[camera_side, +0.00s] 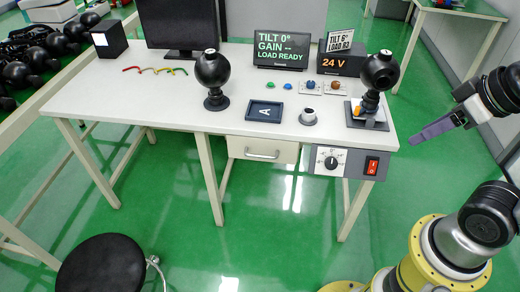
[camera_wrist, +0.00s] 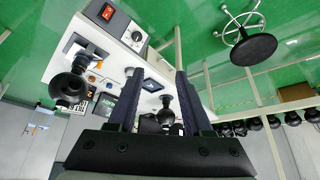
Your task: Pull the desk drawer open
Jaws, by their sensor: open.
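The desk drawer (camera_side: 286,152) is a white front with a grey bar handle (camera_side: 262,155), under the front edge of the white desk (camera_side: 150,104). It looks shut, its front close to the desk edge. My gripper (camera_side: 412,142) is right of the desk in the side view, well apart from the handle, in free air. In the wrist view my gripper (camera_wrist: 157,72) shows two dark fingers spread apart with nothing held between them. The desk (camera_wrist: 63,62) appears turned in that view, and I cannot make out the drawer handle there.
A control box with a dial and red switch (camera_side: 372,166) hangs right of the drawer. Two black ball-shaped cameras (camera_side: 212,70) (camera_side: 380,72), a tray marked A (camera_side: 265,111) and displays (camera_side: 281,46) stand on the desk. A black stool (camera_side: 100,266) is front left. The green floor before the drawer is clear.

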